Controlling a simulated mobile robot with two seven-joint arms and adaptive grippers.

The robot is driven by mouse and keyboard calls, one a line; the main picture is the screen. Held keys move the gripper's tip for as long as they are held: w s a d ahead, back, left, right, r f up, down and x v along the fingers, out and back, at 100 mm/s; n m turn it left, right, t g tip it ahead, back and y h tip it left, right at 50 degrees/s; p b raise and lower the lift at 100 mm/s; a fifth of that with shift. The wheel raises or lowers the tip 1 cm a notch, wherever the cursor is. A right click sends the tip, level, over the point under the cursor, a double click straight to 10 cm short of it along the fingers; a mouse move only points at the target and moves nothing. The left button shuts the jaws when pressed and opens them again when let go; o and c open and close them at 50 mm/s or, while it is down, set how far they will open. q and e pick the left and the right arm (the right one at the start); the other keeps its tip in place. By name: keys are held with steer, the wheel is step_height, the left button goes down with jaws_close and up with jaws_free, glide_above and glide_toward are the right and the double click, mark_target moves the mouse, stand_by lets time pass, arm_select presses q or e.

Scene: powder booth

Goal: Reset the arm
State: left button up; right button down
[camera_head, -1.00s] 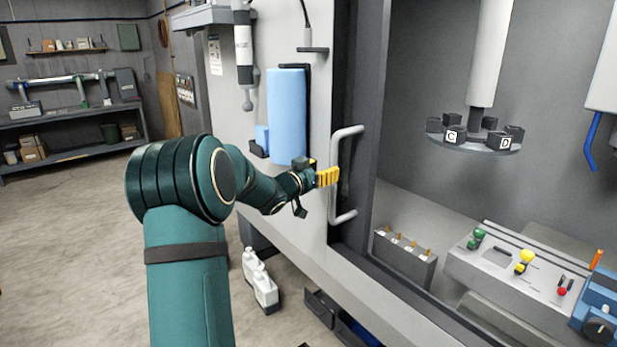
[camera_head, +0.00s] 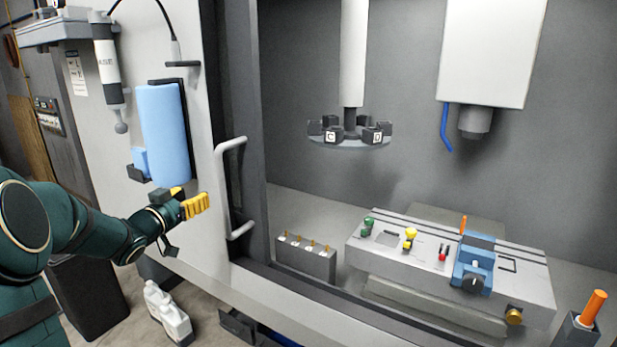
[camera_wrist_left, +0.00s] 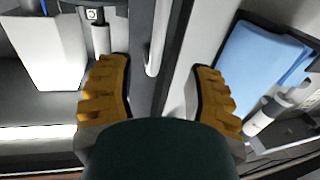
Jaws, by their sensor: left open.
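My left arm comes in from the left in the head view. Its gripper (camera_head: 196,204) has yellow fingers and is to the left of the booth's grey door handle (camera_head: 233,190), apart from it. In the left wrist view my left gripper (camera_wrist_left: 160,95) shows its two yellow fingers spread wide with nothing between them. The handle also shows there as a pale bar (camera_wrist_left: 157,40) beyond the fingers. My right gripper is not in either view.
A blue towel roll (camera_head: 163,135) hangs just above the gripper. In the booth are a round carousel (camera_head: 348,142), a small block with pegs (camera_head: 306,262) and a bench (camera_head: 400,272) with a blue vise (camera_head: 474,268). White bottles (camera_head: 167,312) stand on the floor.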

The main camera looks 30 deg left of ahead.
arm_select(q)
steer(key=w+d+f+n+g+h, duration=0.1)
steer(key=w+d+f+g, duration=0.2)
steer(key=d+f, duration=0.95)
steer(key=w+d+f+n+g+h, duration=0.1)
steer(key=w+d+f+g+h, duration=0.15)
steer(key=d+f, duration=0.95)
steer(key=s+d+f+g+h+b, duration=0.1)
steer(key=s+d+f+g, duration=0.45)
steer(key=d+f, duration=0.6)
steer(key=s+d+f+g, duration=0.2)
steer(key=s+d+f, duration=0.2)
steer(key=s, duration=0.3)
steer(key=s+d+f+m+g+h, duration=0.1)
steer(key=s+d+f+g, duration=0.1)
steer(key=s+d+f, duration=0.2)
steer(key=s+d, duration=0.2)
steer(key=s, duration=0.2)
steer(key=shift+f+m+g+b, duration=0.3)
steer(key=shift+f+g, duration=0.1)
